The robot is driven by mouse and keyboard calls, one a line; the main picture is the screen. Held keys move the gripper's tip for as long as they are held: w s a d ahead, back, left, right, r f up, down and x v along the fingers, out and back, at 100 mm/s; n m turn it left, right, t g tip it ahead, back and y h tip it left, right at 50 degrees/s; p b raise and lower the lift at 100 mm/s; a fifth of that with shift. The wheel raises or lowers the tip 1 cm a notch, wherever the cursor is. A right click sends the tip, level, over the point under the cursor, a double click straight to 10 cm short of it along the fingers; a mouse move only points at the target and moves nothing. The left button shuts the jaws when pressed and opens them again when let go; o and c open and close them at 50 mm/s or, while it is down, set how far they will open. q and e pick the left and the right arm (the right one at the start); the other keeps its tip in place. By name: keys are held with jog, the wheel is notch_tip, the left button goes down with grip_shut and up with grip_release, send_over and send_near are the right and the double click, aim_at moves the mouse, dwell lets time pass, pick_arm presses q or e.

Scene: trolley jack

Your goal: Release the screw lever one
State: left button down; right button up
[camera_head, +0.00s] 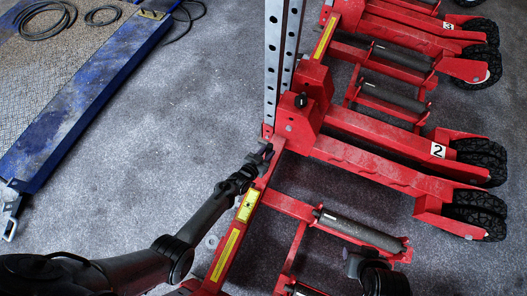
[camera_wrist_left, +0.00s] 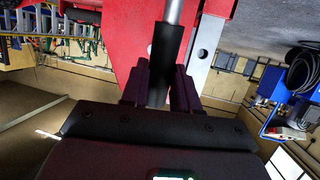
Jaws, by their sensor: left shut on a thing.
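The red trolley jack (camera_head: 300,125) stands at the centre right in the head view, with a grey perforated upright. My left gripper (camera_head: 264,154) is close beside the foot of this upright. In the left wrist view the screw lever (camera_wrist_left: 165,50) has a dark grip and a pale metal rod. The two fingers of my left gripper (camera_wrist_left: 159,92) are on either side of the dark grip and shut on it. In the head view the lever cannot be told apart from the gripper. The fingers of my right gripper do not show.
More red jack arms with black wheels (camera_head: 482,155) and grey rollers (camera_head: 360,230) fill the right side. A blue-edged platform (camera_head: 85,95) with coiled cables (camera_head: 45,20) lies at the upper left. Grey floor (camera_head: 190,100) between them is clear.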

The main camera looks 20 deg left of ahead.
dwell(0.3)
pick_arm(q)
jog(key=c, duration=0.8)
grip_release()
jog(key=shift+s, duration=0.1)
jog(key=shift+c, duration=0.2)
jog(key=shift+s+r, duration=0.1)
jog(key=shift+s, duration=0.05)
jog(key=p+v, duration=0.6)
jog(key=v, duration=0.4)
jog(key=shift+s, duration=0.25)
